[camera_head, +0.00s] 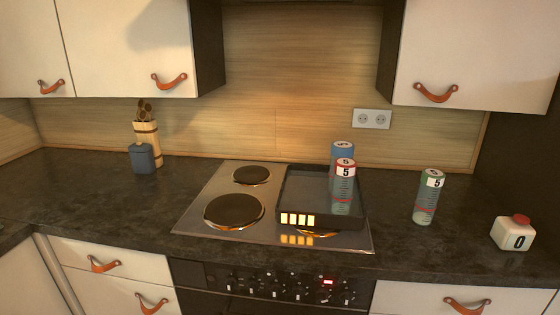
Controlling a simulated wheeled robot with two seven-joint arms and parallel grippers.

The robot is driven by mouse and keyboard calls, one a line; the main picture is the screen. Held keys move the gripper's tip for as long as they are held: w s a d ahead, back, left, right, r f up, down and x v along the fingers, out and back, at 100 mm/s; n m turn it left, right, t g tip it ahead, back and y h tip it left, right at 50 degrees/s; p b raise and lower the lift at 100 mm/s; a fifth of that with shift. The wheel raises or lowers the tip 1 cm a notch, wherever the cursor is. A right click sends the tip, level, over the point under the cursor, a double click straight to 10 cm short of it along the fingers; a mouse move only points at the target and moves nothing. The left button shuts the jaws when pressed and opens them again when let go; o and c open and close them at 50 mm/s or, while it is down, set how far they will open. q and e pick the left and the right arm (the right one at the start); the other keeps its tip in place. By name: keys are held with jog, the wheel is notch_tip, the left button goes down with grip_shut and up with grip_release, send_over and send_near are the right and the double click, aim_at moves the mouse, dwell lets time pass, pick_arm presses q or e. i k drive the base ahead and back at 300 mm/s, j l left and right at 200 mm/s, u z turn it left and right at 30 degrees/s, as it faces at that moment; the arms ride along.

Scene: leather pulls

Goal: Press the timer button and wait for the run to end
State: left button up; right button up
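The timer (513,234) is a small white box on the dark counter at the far right. It has a red button (521,219) on top and a black 0 on its front. The button looks raised, but I cannot tell for sure whether it is pressed. Neither of my grippers shows in the head view, and nothing touches the timer.
A dark tray (352,224) with several lit yellow bars sits on the hob (190,221). A red-topped cylinder (344,180) and a blue-topped one (342,148) stand in it. A green cylinder (428,198) stands between tray and timer. The left counter is mostly clear.

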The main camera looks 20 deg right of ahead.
aim_at(523, 219)
jog(key=z, duration=2.2)
